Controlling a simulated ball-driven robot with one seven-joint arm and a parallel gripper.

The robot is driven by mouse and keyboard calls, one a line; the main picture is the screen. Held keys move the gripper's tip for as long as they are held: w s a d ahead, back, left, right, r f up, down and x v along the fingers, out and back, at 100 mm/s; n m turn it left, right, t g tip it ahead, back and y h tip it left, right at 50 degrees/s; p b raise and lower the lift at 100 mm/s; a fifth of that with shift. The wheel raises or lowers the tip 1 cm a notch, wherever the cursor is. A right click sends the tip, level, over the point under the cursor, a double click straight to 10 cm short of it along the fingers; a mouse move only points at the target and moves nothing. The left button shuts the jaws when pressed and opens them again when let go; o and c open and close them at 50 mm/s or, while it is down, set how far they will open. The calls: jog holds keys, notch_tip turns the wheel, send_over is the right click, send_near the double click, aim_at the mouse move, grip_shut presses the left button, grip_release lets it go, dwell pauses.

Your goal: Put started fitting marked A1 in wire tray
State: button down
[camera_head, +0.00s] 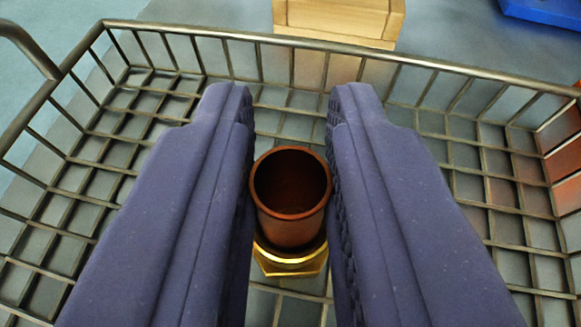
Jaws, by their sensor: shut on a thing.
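The fitting (291,215) is between the two dark blue fingers of my gripper (291,170). It has a copper-brown open tube on top and a brass hex nut (290,262) below. My gripper is shut on its tube, and the tube's open mouth faces the camera. The wire tray (470,72) surrounds the fitting and fingers in the picture, with its mesh floor below them. I cannot tell whether the nut touches the mesh. No A1 mark shows on the visible side. The fingers hide part of the tray floor.
A light wooden block (340,20) stands beyond the tray's far rim. A blue object (545,12) is at the top right corner. An orange-red thing (562,155) shows through the right wall. The visible tray floor looks empty on both sides of the fingers.

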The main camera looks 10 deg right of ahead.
jog(key=shift+f, duration=0.15)
jog(key=c, duration=0.9)
grip_release()
jog(key=shift+r, duration=0.25)
jog(key=p+v, duration=0.2)
jog(key=v, duration=1)
jog(key=shift+p, duration=0.35)
jog(key=shift+f, duration=0.1)
